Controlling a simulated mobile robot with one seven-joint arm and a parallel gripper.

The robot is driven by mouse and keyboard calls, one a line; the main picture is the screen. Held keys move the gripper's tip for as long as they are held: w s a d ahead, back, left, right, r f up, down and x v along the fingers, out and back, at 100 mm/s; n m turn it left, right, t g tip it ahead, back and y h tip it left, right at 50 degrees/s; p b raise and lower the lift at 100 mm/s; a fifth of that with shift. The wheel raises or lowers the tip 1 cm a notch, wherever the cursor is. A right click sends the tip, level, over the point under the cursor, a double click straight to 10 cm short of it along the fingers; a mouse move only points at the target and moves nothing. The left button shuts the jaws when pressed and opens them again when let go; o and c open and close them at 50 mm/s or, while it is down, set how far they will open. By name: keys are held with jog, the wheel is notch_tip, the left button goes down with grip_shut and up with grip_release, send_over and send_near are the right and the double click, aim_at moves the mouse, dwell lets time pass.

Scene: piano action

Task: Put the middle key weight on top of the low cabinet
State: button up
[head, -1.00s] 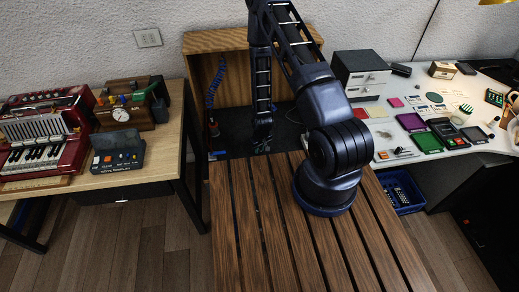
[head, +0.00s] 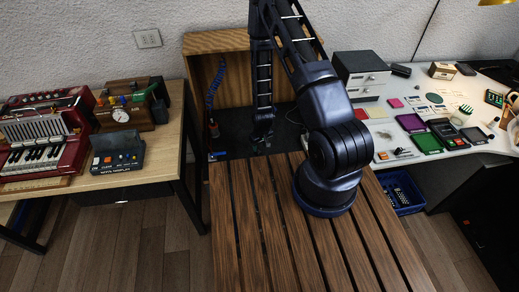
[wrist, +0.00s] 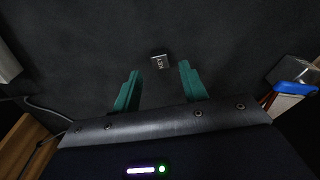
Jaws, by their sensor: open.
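A small grey block with dark lettering, which looks like a key weight (wrist: 159,63), lies on a dark surface in the wrist view. I cannot tell whether it is the middle one. My gripper (wrist: 160,68) is open, its two green fingers apart on either side of the block in the picture. Contact and height above it cannot be told. The block cannot be made out there.
A blue-handled tool (wrist: 291,89) and a grey metallic piece (wrist: 299,69) lie right of my gripper in the wrist view. A slatted wooden table (head: 240,215) stands in front. A desk (head: 145,170) with a red accordion (head: 45,130) is left; a cluttered white desk (head: 480,90) is right.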

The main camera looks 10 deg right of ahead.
jog(key=w+d+r+m+t, duration=0.1)
jog(key=d+r, duration=0.2)
jog(key=r, duration=1.7)
jog(key=w+d+r+m+t, duration=0.1)
jog(key=d+r, duration=0.2)
jog(key=r, duration=1.6)
jog(key=s+d+r+m, duration=0.1)
jog(key=s+d+r, duration=0.2)
jog(key=s+r, duration=0.7)
jog(key=s+d+r+m+t, duration=0.1)
jog(key=s+d+r, duration=0.3)
jog(key=s+r, duration=0.6)
notch_tip(320, 180, up, 3)
jog(key=shift+s+r+m+h, duration=0.15)
jog(key=shift+s+m+h, duration=0.1)
jog(key=shift+m+h, duration=0.05)
jog(key=shift+o, duration=0.5)
jog(key=shift+d, duration=0.1)
